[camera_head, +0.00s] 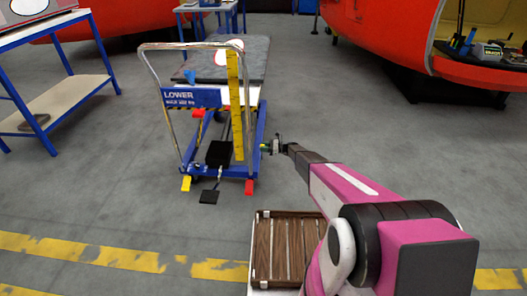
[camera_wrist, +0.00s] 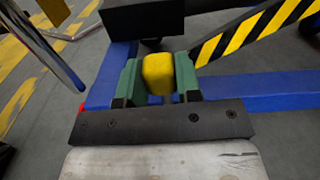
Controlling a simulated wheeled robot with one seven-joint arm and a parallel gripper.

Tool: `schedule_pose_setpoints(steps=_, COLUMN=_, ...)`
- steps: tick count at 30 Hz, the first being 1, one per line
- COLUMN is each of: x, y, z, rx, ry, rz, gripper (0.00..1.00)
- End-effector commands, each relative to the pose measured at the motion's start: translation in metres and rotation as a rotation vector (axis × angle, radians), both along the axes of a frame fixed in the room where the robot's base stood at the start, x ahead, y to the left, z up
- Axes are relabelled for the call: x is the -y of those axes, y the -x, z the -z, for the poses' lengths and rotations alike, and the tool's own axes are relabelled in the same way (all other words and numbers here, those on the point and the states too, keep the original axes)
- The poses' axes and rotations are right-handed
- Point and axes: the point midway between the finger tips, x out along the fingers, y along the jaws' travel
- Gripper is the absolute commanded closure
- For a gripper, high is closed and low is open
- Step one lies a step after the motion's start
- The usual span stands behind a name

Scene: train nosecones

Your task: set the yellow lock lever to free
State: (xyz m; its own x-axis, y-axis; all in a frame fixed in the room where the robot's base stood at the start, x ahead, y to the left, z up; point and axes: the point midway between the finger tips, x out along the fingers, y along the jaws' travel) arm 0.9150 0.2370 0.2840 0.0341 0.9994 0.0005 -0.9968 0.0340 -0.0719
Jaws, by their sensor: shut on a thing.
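The yellow lock lever (camera_wrist: 158,73) shows in the wrist view as a rounded yellow block between the two green fingers of my gripper (camera_wrist: 157,82). My gripper is shut on it, with a finger against each side. The lever sits over a blue frame bar, and its lower part is hidden by the gripper. In the head view my gripper (camera_head: 271,146) is at the right side of the blue lift cart (camera_head: 262,128), low by its frame. The lever is too small there to tell its setting.
The cart has a chrome push handle (camera_head: 148,75), a "LOWER" sign (camera_head: 190,97), a tall yellow scale (camera_head: 236,105) and a black pedal (camera_head: 208,197). A blue-legged bench (camera_head: 62,101) stands left. Red nosecones (camera_head: 385,32) stand behind. Floor right of the cart is clear.

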Motion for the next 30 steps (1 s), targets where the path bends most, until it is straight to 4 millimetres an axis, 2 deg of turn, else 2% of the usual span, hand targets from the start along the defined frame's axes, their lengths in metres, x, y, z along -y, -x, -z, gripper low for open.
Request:
schedule_pose_setpoints(steps=6, x=0.0007, y=-0.0086, z=0.0009, rx=-0.067, ry=-0.001, rz=0.001, gripper=1.00)
schedule_pose_setpoints(steps=22, x=0.0008, y=-0.0114, z=0.0009, rx=-0.092, ry=-0.001, rz=0.003, gripper=1.00)
schedule_pose_setpoints(steps=23, x=0.0008, y=-0.0115, z=0.0009, rx=-0.092, ry=-0.001, rz=0.003, gripper=0.62)
schedule_pose_setpoints(steps=24, x=0.0008, y=-0.0114, z=0.0009, rx=-0.092, ry=-0.001, rz=0.003, gripper=0.49)
schedule_pose_setpoints(steps=25, x=0.0008, y=-0.0113, z=0.0009, rx=-0.092, ry=-0.001, rz=0.003, gripper=0.43)
schedule_pose_setpoints(steps=30, x=0.0006, y=-0.0106, z=0.0004, rx=-0.089, ry=-0.002, rz=0.001, gripper=0.43)
